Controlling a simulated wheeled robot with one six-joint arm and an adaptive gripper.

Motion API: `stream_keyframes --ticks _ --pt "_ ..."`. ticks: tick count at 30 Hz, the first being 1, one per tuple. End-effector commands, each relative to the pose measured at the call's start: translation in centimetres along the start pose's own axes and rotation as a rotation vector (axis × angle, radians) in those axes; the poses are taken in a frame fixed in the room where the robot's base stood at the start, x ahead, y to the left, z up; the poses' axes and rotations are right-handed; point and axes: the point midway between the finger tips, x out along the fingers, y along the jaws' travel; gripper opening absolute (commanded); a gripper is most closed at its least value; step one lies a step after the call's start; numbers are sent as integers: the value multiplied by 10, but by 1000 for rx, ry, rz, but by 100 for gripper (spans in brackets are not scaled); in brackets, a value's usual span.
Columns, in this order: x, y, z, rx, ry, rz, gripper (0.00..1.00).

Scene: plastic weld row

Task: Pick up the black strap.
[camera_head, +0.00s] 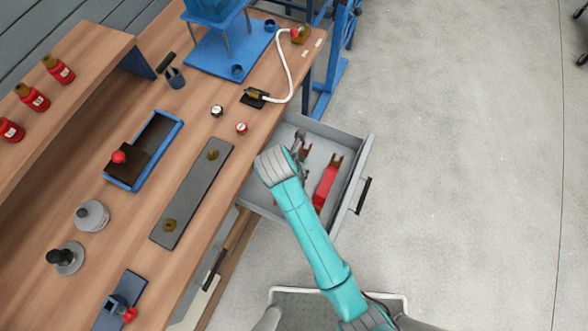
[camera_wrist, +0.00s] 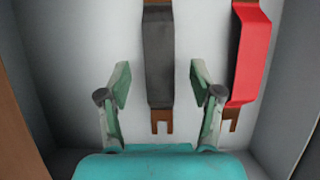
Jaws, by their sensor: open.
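The black strap (camera_wrist: 158,62) lies in the open drawer, with a brown forked metal end toward my gripper in the wrist view. My gripper (camera_wrist: 159,82) is open, and its two fingers stand on either side of the black strap's lower part. I cannot tell how far above the strap the fingertips are. In the head view my arm hides most of the black strap; only a brown end (camera_head: 305,151) seems to show beside it.
A red strap (camera_wrist: 249,55) lies right of the black one, close to my right finger; it also shows in the head view (camera_head: 326,185). Drawer walls (camera_head: 357,172) surround both. The wooden bench (camera_head: 140,215) holds several tools, and a grey plate (camera_head: 192,193) lies near its edge.

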Motion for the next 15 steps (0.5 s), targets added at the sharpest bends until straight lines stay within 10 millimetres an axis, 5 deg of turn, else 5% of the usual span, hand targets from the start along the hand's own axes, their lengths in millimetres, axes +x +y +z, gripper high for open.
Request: stream_keyframes --ticks 6,15 --pt "27 0 -1 0 1 -1 65" --pt "32 1 -1 0 0 1 65"
